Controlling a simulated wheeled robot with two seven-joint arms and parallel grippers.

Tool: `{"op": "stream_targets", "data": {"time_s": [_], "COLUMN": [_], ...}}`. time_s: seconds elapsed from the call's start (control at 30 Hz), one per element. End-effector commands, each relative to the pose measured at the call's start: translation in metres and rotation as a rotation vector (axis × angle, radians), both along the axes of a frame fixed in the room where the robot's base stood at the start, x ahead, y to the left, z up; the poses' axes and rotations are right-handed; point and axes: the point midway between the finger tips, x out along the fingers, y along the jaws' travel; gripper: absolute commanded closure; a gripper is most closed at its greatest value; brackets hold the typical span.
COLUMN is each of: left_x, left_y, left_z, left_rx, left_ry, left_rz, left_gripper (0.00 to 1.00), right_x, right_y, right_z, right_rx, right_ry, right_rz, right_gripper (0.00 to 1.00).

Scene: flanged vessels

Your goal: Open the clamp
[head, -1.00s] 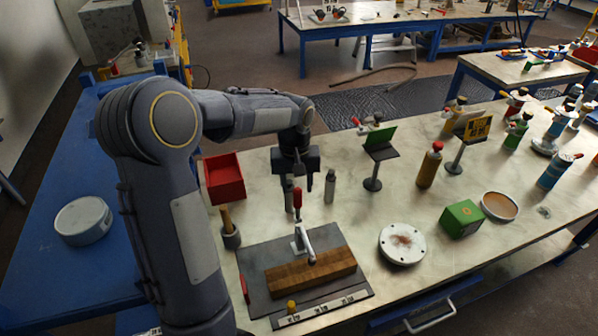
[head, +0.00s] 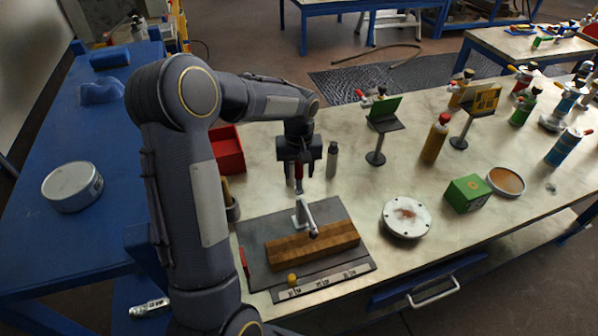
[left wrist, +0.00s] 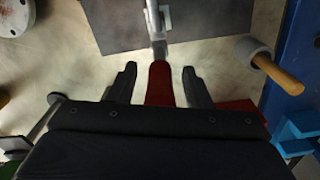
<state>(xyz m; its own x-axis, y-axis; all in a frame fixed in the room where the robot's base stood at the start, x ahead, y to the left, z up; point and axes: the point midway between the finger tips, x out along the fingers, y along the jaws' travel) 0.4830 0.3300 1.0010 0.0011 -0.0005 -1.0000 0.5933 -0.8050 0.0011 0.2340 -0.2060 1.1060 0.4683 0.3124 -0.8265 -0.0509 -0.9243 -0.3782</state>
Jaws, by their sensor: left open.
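The toggle clamp (head: 304,214) stands on a dark plate (head: 256,278), with its arm reaching over a wooden block (head: 327,243). Its red handle (left wrist: 159,84) points up in the head view, partly hidden by my gripper. My left gripper (head: 298,178) is above the clamp, pointing down. In the left wrist view, its open fingers (left wrist: 160,82) stand on either side of the red handle, with a gap on each side. My right gripper is in neither view.
A red bin (head: 229,150) and a grey bottle (head: 332,160) stand behind the clamp. A mallet-like tool with a wooden handle (left wrist: 278,74) is beside the plate. A white flange (head: 406,217) and a green box (head: 467,193) lie to the right.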

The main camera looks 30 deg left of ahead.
Motion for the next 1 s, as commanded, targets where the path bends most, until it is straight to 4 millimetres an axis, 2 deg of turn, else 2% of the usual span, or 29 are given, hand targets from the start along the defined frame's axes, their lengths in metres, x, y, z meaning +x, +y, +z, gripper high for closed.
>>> {"op": "stream_targets", "data": {"time_s": [0.07,0.4,0.43,0.77,1.0], "left_x": [0.0,0.0,0.0,0.001,0.007], "left_y": [0.0,0.0,0.0,0.002,0.009], "left_z": [0.001,0.001,0.001,0.002,0.004], "left_rx": [0.0,0.0,0.0,-0.013,-0.096], "left_ry": [0.0,0.0,0.0,0.011,0.078], "left_rz": [0.0,0.0,0.0,0.001,0.003], "left_gripper": [0.55,0.98,1.0,1.0,1.0], "right_x": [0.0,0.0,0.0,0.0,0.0], "right_y": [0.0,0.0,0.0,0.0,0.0], "right_z": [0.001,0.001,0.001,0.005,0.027], "right_rx": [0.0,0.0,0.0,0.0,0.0], "right_ry": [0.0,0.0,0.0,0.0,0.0], "right_rz": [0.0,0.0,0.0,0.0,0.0], "right_gripper": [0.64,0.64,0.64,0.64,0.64]}}
